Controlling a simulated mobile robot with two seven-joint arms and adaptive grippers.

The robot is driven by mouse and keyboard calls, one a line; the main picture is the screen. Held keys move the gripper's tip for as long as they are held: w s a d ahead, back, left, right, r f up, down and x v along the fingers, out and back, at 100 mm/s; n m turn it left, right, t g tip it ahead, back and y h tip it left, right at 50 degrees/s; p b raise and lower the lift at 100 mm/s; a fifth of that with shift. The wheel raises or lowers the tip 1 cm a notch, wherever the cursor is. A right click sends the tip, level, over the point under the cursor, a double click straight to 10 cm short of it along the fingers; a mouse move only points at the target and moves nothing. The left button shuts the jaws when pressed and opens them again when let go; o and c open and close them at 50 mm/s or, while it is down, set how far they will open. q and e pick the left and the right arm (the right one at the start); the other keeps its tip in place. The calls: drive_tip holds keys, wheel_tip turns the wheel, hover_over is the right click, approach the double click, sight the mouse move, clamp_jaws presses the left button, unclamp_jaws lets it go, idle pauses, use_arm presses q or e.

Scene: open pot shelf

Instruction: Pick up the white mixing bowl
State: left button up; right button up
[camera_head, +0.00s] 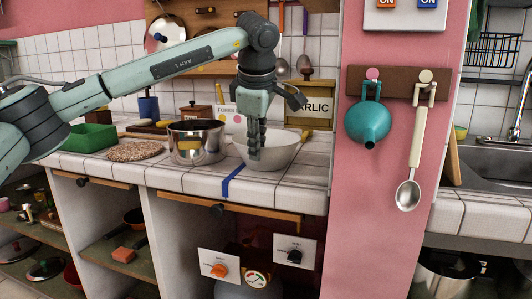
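The white mixing bowl (282,153) stands on the white tiled counter, right of a steel pot. My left gripper (255,150) points down at the bowl's left side. Its dark fingers overlap the bowl's left rim and inside in this view. The fingers line up one behind the other, so I cannot tell how wide apart they are or whether they touch the rim. The bowl looks upright and rests on the counter. My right gripper is not in view.
A steel pot (197,142) stands close left of the bowl. A woven mat (135,151) and a green bin (90,138) lie farther left. A garlic box (318,105) stands behind the bowl. A pink wall post (365,210) rises on the right.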

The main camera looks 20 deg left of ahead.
sight(257, 169)
use_arm(q)
drive_tip(key=x, duration=0.4)
drive_tip(key=shift+w+a+f, duration=0.1)
drive_tip(key=shift+w+f, duration=0.1)
drive_tip(key=shift+w, duration=0.05)
drive_tip(key=shift+c, duration=0.3)
clamp_jaws()
